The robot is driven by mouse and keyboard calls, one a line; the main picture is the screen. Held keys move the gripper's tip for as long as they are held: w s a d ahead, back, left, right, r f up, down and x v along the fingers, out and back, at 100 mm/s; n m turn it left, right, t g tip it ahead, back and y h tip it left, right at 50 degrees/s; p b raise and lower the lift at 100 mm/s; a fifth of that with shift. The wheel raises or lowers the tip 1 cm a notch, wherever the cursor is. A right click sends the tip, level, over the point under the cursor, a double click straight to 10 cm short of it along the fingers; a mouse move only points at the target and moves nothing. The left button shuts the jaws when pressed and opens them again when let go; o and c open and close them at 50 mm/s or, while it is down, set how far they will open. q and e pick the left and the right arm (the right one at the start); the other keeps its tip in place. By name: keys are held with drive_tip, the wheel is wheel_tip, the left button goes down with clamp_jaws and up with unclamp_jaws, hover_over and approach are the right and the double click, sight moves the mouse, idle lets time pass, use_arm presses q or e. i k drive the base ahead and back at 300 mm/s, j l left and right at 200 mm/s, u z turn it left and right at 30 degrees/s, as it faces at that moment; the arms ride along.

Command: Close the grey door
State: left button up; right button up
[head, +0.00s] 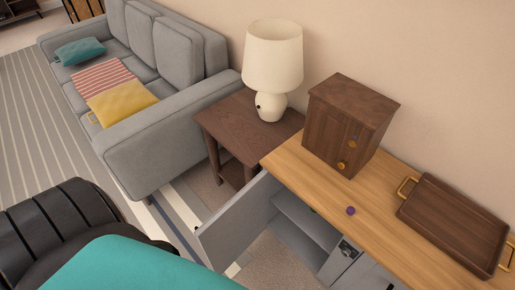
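The grey door (238,222) belongs to a grey cabinet with a light wooden top (375,220). It stands wide open, swung out from the far end of the cabinet toward the lower left. Its free edge is away from the cabinet front, above the floor. The grey interior with a shelf (306,222) shows behind it. Neither of my grippers is in view.
A brown wooden box (347,125), a small purple ball (350,211) and a brown tray (455,222) are on the cabinet top. A side table (231,121) with a lamp (272,65) and a sofa (165,150) stand beyond. Black and teal shapes fill the lower left.

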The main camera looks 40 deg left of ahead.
sight(227, 233)
drive_tip(key=j+z, duration=0.2)
drive_tip(key=j, duration=0.25)
drive_tip(key=k+j+z, duration=0.15)
drive_tip(key=j, duration=0.25)
drive_tip(key=k+j+z, duration=0.2)
drive_tip(key=j, duration=0.2)
drive_tip(key=k+j+z, duration=0.15)
drive_tip(key=j, duration=0.3)
drive_tip(key=k+j+z, duration=0.2)
drive_tip(key=j, duration=0.15)
drive_tip(key=k+j, duration=0.15)
drive_tip(key=j, duration=0.15)
drive_tip(key=k+j, duration=0.1)
drive_tip(key=j, duration=0.2)
drive_tip(key=k+j, duration=0.15)
drive_tip(key=j, duration=0.15)
